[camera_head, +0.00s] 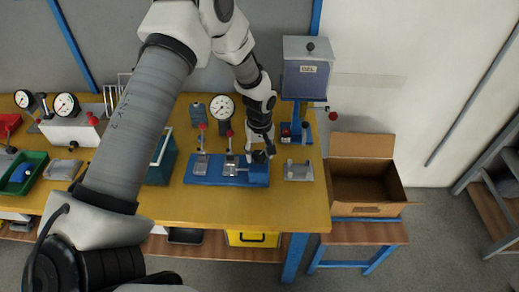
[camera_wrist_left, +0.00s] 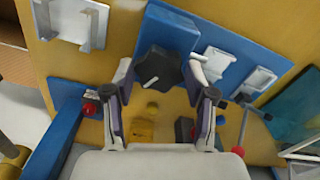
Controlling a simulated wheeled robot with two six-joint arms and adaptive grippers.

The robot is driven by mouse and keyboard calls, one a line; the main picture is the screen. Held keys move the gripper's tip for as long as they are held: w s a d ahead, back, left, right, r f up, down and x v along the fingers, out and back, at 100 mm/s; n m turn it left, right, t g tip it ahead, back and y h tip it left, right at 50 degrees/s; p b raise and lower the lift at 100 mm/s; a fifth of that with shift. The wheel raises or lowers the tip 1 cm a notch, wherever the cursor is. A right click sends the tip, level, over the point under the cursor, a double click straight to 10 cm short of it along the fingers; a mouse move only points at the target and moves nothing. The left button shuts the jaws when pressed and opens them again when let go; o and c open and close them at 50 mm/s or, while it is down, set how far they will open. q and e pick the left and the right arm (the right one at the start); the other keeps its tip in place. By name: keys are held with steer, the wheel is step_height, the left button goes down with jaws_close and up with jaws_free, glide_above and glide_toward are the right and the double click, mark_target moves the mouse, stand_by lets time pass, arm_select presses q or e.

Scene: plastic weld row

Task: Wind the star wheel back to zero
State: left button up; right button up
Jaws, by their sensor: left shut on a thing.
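The star wheel (camera_wrist_left: 158,68) is a black lobed knob with a white mark, on the end of a blue fixture (camera_wrist_left: 170,28). In the wrist view its white mark points to the lower left. My left gripper (camera_wrist_left: 160,78) is shut on the star wheel, with one finger on each side. In the head view the left gripper (camera_head: 261,146) comes down from above onto the black wheel (camera_head: 260,157) at the right end of the blue base (camera_head: 205,179). The gripper partly hides the wheel there. My right gripper is not in view.
A round dial gauge (camera_head: 222,107) stands behind the fixture, beside red-knobbed levers (camera_head: 229,133). A grey bracket (camera_head: 298,171) sits right of the base. A blue press-like stand (camera_head: 305,80) is at the back right. An open cardboard box (camera_head: 366,180) stands beyond the table's right edge.

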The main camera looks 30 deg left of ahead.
mark_target(259, 155)
arm_select(q)
steer(key=n+p, duration=0.2)
steer(key=n, duration=0.3)
steer(key=shift+n+p, duration=0.3)
stand_by(0.4)
steer(key=o, duration=1.2)
steer(key=shift+f, duration=0.1)
steer(key=shift+c, duration=0.2)
steer(key=shift+w+a+f, duration=0.1)
steer(key=shift+a, duration=0.1)
steer(key=shift+r, duration=0.2)
step_height(259, 155, up, 12)
steer(key=shift+f, duration=0.2)
